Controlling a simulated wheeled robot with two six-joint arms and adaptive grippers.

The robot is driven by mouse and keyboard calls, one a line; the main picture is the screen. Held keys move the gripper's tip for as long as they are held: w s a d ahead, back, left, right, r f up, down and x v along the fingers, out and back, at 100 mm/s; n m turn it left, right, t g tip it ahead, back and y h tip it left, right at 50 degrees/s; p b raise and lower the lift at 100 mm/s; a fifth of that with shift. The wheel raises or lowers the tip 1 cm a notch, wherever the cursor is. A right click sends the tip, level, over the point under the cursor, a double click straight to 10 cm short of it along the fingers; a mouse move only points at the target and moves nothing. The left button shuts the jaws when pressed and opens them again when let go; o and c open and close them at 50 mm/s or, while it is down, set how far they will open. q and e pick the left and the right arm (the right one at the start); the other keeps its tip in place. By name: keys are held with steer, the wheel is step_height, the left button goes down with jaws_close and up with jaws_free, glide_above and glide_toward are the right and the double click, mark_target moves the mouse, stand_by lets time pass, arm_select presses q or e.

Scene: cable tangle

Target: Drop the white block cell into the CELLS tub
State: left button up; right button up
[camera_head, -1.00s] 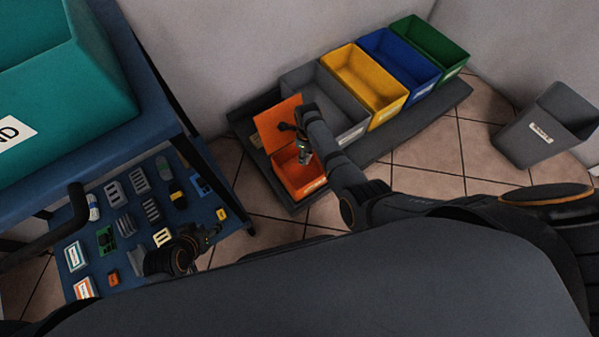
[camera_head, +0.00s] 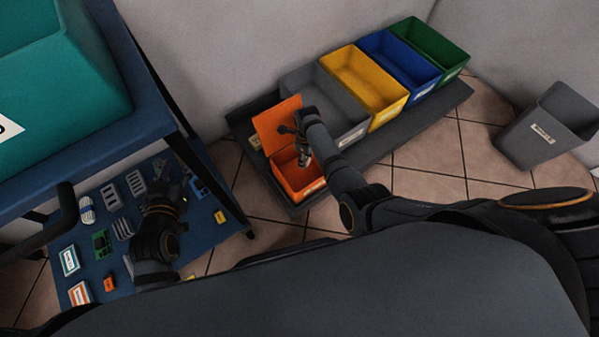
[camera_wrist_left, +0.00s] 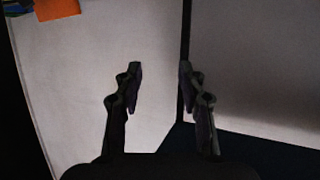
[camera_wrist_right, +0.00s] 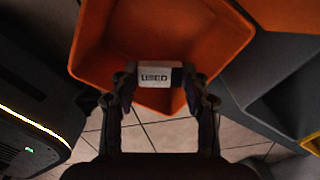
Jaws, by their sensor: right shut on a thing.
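My right gripper (camera_head: 303,150) is shut on the white block cell (camera_wrist_right: 154,75), whose face reads "USED" in the right wrist view. It holds the block over the open orange tub (camera_head: 284,181), which has its orange lid (camera_head: 276,122) standing up behind. In the right wrist view the block is between the fingertips, against the orange tub (camera_wrist_right: 115,45). The lettering on the tub's label is too small to read. My left gripper (camera_wrist_left: 160,85) is open and empty; in the head view its arm is above the cart's lower shelf, with the fingertips hard to make out.
A grey bin (camera_head: 335,122) and yellow (camera_head: 384,110), blue (camera_head: 424,82) and green (camera_head: 448,58) bins stand beside the tub on a dark platform (camera_head: 405,135). A separate grey bin (camera_head: 537,145) stands at right. Several small parts lie on the blue shelf (camera_head: 130,278). A teal box (camera_head: 75,80) sits above.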

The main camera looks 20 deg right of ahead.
steer(key=shift+f+b, duration=0.4)
steer(key=shift+f, duration=0.05)
arm_select(q)
step_height(320, 180, up, 9)
steer(key=w+t, duration=0.3)
steer(key=t, duration=0.1)
steer(key=shift+a+r, duration=0.15)
steer(key=shift+r, duration=0.05)
arm_select(e)
steer(key=o, duration=1.2)
arm_select(q)
steer(key=shift+s, duration=0.1)
arm_select(e)
step_height(320, 180, up, 12)
steer(key=shift+f, duration=0.1)
